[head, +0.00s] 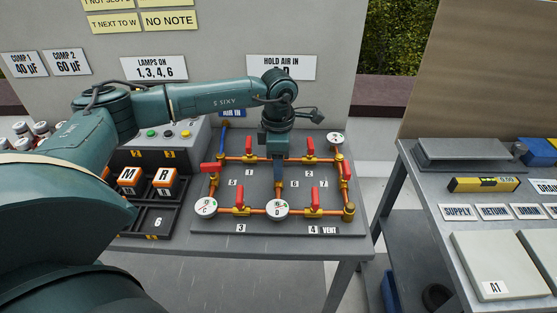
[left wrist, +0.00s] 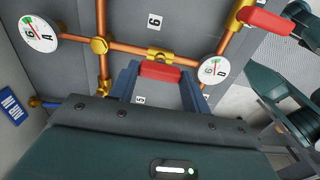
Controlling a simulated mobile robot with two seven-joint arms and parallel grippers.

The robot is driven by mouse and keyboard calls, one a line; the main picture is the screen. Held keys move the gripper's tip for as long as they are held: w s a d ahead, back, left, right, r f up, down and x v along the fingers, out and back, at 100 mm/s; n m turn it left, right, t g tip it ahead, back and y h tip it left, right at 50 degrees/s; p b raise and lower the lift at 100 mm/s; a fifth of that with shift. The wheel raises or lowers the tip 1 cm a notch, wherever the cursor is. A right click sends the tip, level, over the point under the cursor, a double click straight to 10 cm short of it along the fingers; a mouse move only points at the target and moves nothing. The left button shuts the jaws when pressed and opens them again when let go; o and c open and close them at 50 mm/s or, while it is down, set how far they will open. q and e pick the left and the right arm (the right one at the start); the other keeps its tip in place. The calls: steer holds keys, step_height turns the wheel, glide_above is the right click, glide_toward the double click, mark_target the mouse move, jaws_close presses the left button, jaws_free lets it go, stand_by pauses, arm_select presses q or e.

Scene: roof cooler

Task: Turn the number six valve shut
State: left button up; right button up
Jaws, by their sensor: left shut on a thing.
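My left gripper (head: 279,158) comes down over the middle pipe of the pipe board (head: 345,229). In the left wrist view its two blue-grey fingers (left wrist: 160,82) are shut on the red handle (left wrist: 160,70) of the number six valve, one on each side. The number six label (left wrist: 154,20) lies beside that valve, and also shows in the head view (head: 294,184). In the head view my gripper hides most of this handle. My right gripper is not in view.
Other red handles stand close around, such as those by number seven (head: 346,167) and number four (head: 313,196). Gauges sit at the middle bottom (head: 277,208), bottom left (head: 206,206) and top right (head: 336,137). A black tray (head: 157,221) lies left of the board.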

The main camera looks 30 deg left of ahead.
arm_select(q)
steer(key=shift+c, duration=1.4)
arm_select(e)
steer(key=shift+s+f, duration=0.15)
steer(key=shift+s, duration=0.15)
